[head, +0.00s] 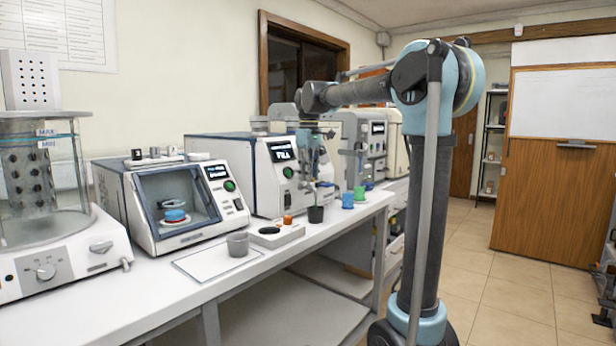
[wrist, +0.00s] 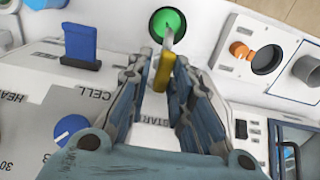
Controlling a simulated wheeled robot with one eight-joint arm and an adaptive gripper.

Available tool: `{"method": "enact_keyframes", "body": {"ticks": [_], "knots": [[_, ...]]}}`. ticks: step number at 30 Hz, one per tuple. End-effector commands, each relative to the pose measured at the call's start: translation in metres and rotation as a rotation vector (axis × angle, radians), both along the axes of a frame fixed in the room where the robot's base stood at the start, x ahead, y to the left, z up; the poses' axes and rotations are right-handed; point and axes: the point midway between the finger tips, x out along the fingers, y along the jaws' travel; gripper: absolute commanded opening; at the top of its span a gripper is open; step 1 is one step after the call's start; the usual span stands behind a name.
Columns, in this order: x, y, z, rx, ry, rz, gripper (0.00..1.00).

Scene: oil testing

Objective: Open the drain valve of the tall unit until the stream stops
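A white unit with a dark blue side (head: 275,172) stands behind my gripper in the head view. Its small lit screen has writing that I cannot read surely. My gripper (wrist: 162,75) is open, its fingers on either side of a yellow lever (wrist: 163,72); I cannot tell whether either finger touches it. A thin pale strip runs from the lever's end over a round green patch (wrist: 165,22) inside a rim, apparently a cup seen from above. In the head view my gripper (head: 316,180) hangs above a dark cup (head: 315,214). Any stream is hard to make out.
An orange piece (head: 287,219) and a holder block (head: 282,236) with a dark hole stand to the left. A grey cup (head: 238,244) stands further left. Blue (head: 347,201) and green (head: 360,193) cups stand to the right. A blue handle (wrist: 80,45) shows in the wrist view.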

Motion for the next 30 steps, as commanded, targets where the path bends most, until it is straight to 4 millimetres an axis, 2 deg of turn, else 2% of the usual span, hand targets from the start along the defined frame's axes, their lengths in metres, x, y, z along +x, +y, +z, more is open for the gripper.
{"method": "enact_keyframes", "body": {"ticks": [10, 14, 17, 30], "knots": [[-0.001, 0.001, 0.000, 0.002, 0.002, 0.000, 0.33], [-0.001, 0.001, 0.005, 0.002, 0.003, 0.000, 0.33], [-0.001, 0.001, 0.016, 0.002, 0.003, 0.001, 0.33], [0.000, 0.001, 0.094, 0.002, 0.004, 0.000, 0.33]]}}
